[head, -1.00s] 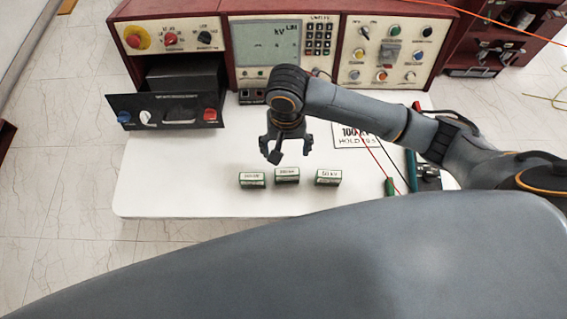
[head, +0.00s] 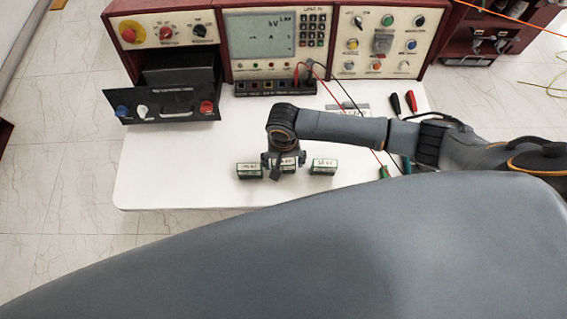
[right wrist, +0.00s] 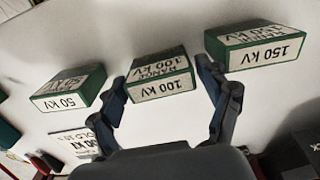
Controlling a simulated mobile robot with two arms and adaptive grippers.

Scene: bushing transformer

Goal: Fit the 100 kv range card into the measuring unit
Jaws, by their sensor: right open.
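The 100 kV range card (head: 288,161), a green block with a white label, stands on the white table between two similar cards. My right gripper (head: 283,168) is open over it. In the right wrist view the 100 kV card (right wrist: 160,80) is between the two spread fingers of the right gripper (right wrist: 163,88); I cannot tell whether they touch it. The measuring unit (head: 278,38), with a kV display and keypad, stands at the back of the table. My left gripper is not in view.
The 150 kV card (right wrist: 258,48) and 50 kV card (right wrist: 68,90) stand close on either side. A panel (head: 165,103) juts out at the back left. Red and black leads (head: 349,100) run from the socket strip (head: 275,87). A placard (right wrist: 76,143) lies partly hidden.

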